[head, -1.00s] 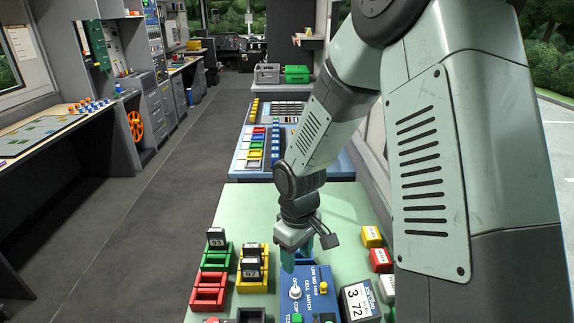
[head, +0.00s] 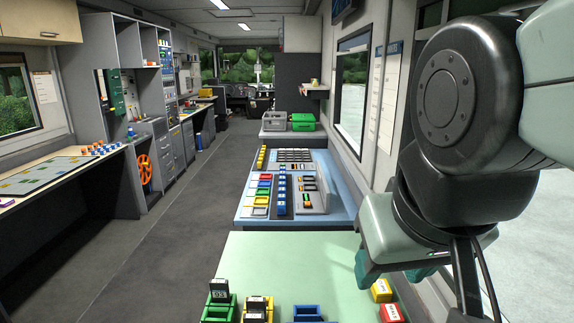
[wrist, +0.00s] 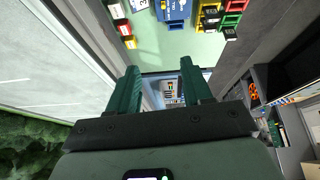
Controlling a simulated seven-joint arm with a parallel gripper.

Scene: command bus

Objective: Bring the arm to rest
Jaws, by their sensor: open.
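My gripper (wrist: 159,88) is open and empty in the wrist view, its two green fingers apart with nothing between them. In the head view my gripper (head: 395,275) is at the right, raised above the right edge of the pale green table (head: 285,262). My arm is folded up close to the camera on the right.
A green holder (head: 219,308) and a yellow holder (head: 257,308) with dark blocks stand on the table's front. A blue device (head: 307,314) is beside them. Yellow and red boxes (head: 381,290) sit at the right edge. A blue console (head: 295,185) lies beyond. The table's middle is clear.

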